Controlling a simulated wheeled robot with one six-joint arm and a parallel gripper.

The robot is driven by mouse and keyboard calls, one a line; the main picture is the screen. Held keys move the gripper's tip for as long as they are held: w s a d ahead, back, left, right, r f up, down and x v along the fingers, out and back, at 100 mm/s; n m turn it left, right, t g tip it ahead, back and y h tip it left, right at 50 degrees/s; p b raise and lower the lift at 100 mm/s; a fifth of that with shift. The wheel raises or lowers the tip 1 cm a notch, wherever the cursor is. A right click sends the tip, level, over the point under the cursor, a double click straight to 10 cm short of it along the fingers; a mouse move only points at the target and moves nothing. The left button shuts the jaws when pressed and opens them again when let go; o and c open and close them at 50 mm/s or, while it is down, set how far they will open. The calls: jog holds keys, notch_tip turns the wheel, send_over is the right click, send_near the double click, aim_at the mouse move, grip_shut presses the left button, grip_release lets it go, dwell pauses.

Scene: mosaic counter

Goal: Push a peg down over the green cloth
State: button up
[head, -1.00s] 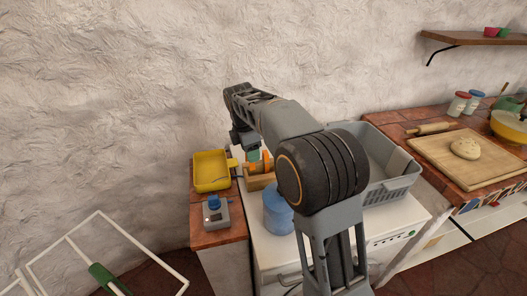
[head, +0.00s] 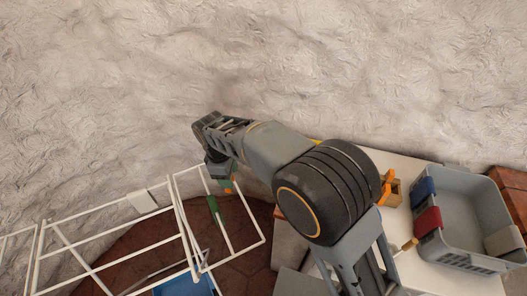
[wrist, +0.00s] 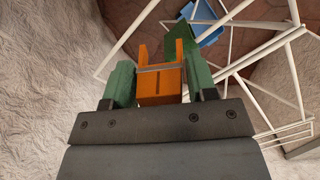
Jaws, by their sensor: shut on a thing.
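My gripper (wrist: 160,85) is shut on an orange peg (wrist: 160,84), which sits between its green fingers with its two prongs pointing away from the gripper. In the head view my gripper (head: 226,184) is near the top of the white drying rack (head: 183,232). The green cloth (head: 214,212) hangs over a rod of the rack, just below the gripper. In the wrist view the green cloth (wrist: 181,42) lies beyond the peg's prongs, slightly to the right. The peg looks apart from the cloth, but the exact gap is hard to tell.
A blue tub (head: 187,286) stands on the floor under the rack. To the right, a grey basket (head: 470,215) holds blue and red cloths on the white top (head: 400,235). A wooden box (head: 394,193) with orange pegs is beside it. The rough wall is close behind.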

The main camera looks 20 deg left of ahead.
aim_at(214, 208)
jog(key=s+a+m+g, duration=0.1)
jog(key=s+a+m, duration=0.3)
jog(key=m, duration=0.7)
jog(key=shift+s+a+f+p, duration=0.4)
jog(key=shift+s+f, duration=0.05)
jog(key=shift+s, duration=0.15)
jog(key=shift+f, duration=0.1)
jog(key=shift+f+b, duration=3.55)
jog(key=shift+f, duration=1.65)
jog(key=o, duration=1.1)
jog(key=shift+c, duration=0.2)
jog(key=shift+r, duration=0.1)
